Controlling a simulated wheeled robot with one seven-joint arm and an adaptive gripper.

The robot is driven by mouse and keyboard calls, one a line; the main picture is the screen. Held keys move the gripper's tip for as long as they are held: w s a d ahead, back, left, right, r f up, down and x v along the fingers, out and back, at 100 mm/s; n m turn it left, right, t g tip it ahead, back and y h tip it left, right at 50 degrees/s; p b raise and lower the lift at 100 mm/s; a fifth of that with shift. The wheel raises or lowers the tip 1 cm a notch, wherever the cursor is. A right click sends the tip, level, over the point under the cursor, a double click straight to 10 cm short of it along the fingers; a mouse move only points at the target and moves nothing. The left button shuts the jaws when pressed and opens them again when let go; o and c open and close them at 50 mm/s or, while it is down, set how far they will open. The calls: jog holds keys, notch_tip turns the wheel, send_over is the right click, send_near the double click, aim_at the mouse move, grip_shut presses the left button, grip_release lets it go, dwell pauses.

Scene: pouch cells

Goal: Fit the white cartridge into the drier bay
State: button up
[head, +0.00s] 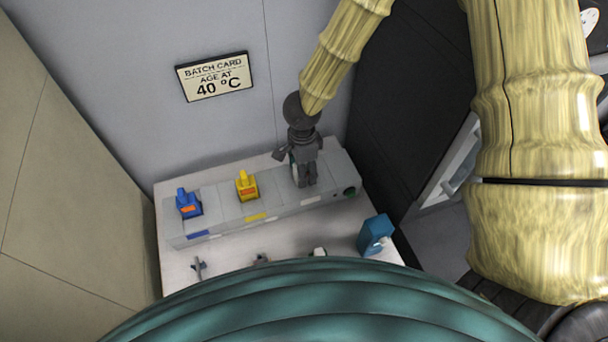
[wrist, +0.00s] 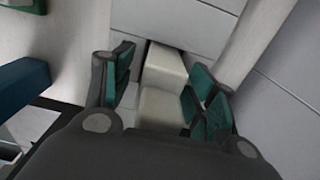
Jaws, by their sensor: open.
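The white cartridge (wrist: 163,105) shows in the wrist view as a pale stepped block between my fingers. My gripper (wrist: 160,85) is open, with teal finger pads on either side of the block. I cannot tell whether a pad touches it. In the head view, my gripper (head: 306,180) points down over the right-hand bay of the drier (head: 325,180), above a white label (head: 311,199). The gripper hides most of that bay and the cartridge there, so how deep it sits cannot be told.
A blue cartridge (head: 188,204) and a yellow cartridge (head: 246,186) stand in the bays to the left. A teal-blue block (head: 375,234) stands at the bench's right edge. Small items, including a grey one (head: 198,266), lie in front. A wall is close behind.

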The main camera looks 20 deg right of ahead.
jog(key=c, duration=1.2)
grip_shut()
jog(key=shift+r, duration=0.2)
